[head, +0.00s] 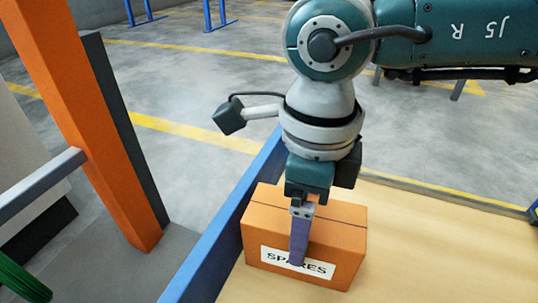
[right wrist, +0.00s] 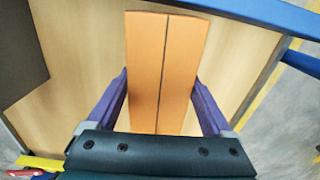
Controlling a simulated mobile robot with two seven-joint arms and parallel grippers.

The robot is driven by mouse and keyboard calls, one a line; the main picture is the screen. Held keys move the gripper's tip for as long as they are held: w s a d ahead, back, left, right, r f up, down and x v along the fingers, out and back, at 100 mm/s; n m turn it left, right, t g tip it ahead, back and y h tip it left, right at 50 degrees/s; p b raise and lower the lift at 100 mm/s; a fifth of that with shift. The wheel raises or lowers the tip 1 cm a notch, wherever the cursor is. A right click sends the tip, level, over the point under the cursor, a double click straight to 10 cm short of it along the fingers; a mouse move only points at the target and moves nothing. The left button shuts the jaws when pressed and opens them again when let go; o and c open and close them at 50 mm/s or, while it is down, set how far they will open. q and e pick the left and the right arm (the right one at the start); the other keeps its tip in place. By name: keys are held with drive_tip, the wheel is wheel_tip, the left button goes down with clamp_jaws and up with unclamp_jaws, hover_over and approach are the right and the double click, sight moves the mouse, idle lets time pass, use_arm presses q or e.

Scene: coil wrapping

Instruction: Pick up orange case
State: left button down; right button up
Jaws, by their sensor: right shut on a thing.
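The orange case (head: 340,245) is a box with a white label reading "SPARES", partly covered by a finger. It sits at the left side of a light wooden tabletop (head: 440,255), close to the blue edge rail. My right gripper (head: 300,245) points down over the case, with one purple finger against its labelled face. In the right wrist view, the case (right wrist: 147,60) lies between both purple fingers of the right gripper (right wrist: 160,90), which is shut on it. The far finger is hidden in the head view. My left gripper is not in view.
The blue rail (head: 222,230) runs along the table's left side. An orange post (head: 95,115) and a dark grey post (head: 125,130) stand further left. A green ribbed object (head: 20,280) shows at the lower left. The tabletop right of the case is clear.

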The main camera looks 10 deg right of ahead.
clamp_jaws()
drive_tip(key=shift+r, duration=0.1)
idle(0.3)
